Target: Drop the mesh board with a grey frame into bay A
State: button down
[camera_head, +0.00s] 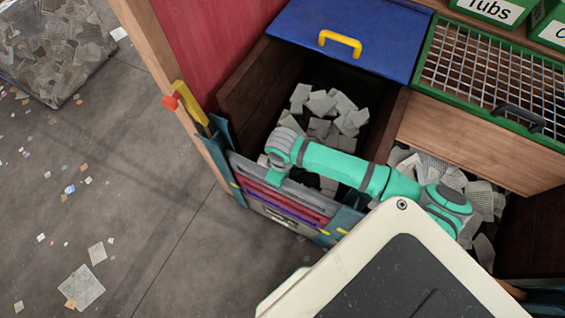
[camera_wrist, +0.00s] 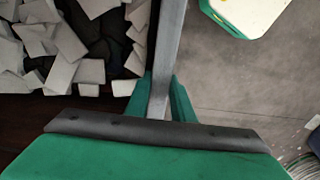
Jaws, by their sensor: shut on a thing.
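My gripper (camera_head: 274,176) is shut at the front of the left bay. In the wrist view its green fingers (camera_wrist: 160,100) close on either side of a long grey bar (camera_wrist: 166,50). The bar looks like the edge of a grey-framed board seen end-on; its mesh face is hidden. In the head view a grey top edge (camera_head: 240,168) shows at the bay front, beside red and purple board edges (camera_head: 283,198). I cannot tell how deep the held board sits. No letter A is readable on the bay (camera_head: 255,95).
Pale scraps (camera_head: 325,110) lie in the left bay and more (camera_head: 480,200) in the right bay. A blue lid (camera_head: 345,25) with a yellow handle and a green-framed mesh panel (camera_head: 490,75) are behind. Open floor (camera_head: 150,200) lies left, with scattered scraps.

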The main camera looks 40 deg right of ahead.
jog(key=shift+f, duration=0.15)
jog(key=shift+f, duration=0.5)
jog(key=c, duration=1.5)
grip_release()
jog(key=shift+o, duration=0.2)
notch_tip(320, 180, up, 11)
jog(key=shift+f, duration=0.1)
jog(key=shift+s+f, duration=0.1)
jog(key=shift+s, duration=0.05)
